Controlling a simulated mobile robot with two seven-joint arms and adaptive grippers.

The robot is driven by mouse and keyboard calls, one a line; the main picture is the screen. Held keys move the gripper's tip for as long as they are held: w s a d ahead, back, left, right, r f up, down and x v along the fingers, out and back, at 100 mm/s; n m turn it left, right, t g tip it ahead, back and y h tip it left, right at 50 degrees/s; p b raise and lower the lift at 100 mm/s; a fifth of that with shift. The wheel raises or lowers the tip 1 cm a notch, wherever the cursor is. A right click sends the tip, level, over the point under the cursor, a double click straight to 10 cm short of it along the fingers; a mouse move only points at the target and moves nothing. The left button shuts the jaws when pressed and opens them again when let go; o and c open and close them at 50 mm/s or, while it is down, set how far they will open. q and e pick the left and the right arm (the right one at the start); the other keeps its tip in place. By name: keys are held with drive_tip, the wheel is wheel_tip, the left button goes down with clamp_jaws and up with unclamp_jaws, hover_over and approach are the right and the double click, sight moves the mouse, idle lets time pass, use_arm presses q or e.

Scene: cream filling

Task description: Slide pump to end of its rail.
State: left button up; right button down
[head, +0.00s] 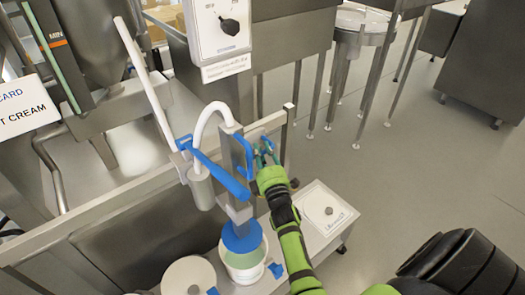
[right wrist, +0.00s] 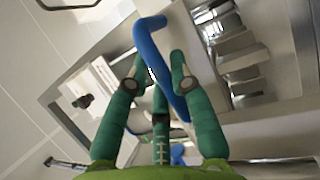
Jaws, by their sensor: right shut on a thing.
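The pump (head: 236,155) is a grey upright unit with a white hose (head: 205,118), a blue lever (head: 222,174) and a blue disc (head: 243,238) at its foot. It hangs on a long metal rail (head: 100,208) that runs from lower left to upper right, and stands close to the rail's right end. My right gripper (head: 265,153) is at the pump's right side. In the right wrist view, a blue curved handle (right wrist: 155,50) passes between the fingers of the right gripper (right wrist: 158,78), which are shut on it. My left gripper is not in view.
A white bucket (head: 245,275) with pale green contents stands under the pump's blue disc. A white round lid (head: 188,276) lies left of it, and a white square lidded container (head: 325,208) is at right. A control box (head: 220,32) hangs above. Floor at right is open.

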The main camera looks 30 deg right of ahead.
use_arm(q)
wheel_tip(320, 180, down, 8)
drive_tip(key=b, duration=0.8)
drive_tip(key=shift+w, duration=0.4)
use_arm(e)
drive_tip(key=w+d+r, duration=0.1)
drive_tip(key=d, duration=2.2)
drive_tip(key=shift+w+d, duration=0.15)
drive_tip(key=shift+w, duration=0.25)
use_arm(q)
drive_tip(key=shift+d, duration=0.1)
use_arm(e)
drive_tip(key=shift+r, duration=0.1)
drive_tip(key=c, duration=1.3)
unclamp_jaws()
drive_tip(key=shift+c, duration=0.2)
drive_tip(key=shift+o, duration=1.3)
drive_tip(key=shift+w+d, duration=0.1)
drive_tip(key=shift+d, duration=0.05)
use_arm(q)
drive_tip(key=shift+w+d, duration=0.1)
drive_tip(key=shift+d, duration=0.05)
use_arm(e)
drive_tip(key=v, duration=1.2)
drive_tip(key=shift+f, duration=0.4)
